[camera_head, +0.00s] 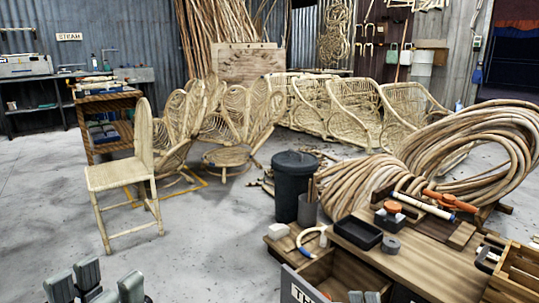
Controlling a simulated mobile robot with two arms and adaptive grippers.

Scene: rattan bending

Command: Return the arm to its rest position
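My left gripper (98,288) shows at the bottom left edge. Its grey fingers stand apart with bare floor between them, and I see nothing held. Its arm and the lower part of the hand are out of the frame. Small grey tips (364,297) at the bottom edge, by the open drawer, look like part of my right gripper. Too little of them shows to tell whether it is open or shut.
A wooden workbench (420,262) with tools and an open drawer (335,270) fills the lower right. A dark bin (293,185) stands beside it. A rattan chair (122,178) stands behind my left gripper. The grey floor (200,255) between is clear.

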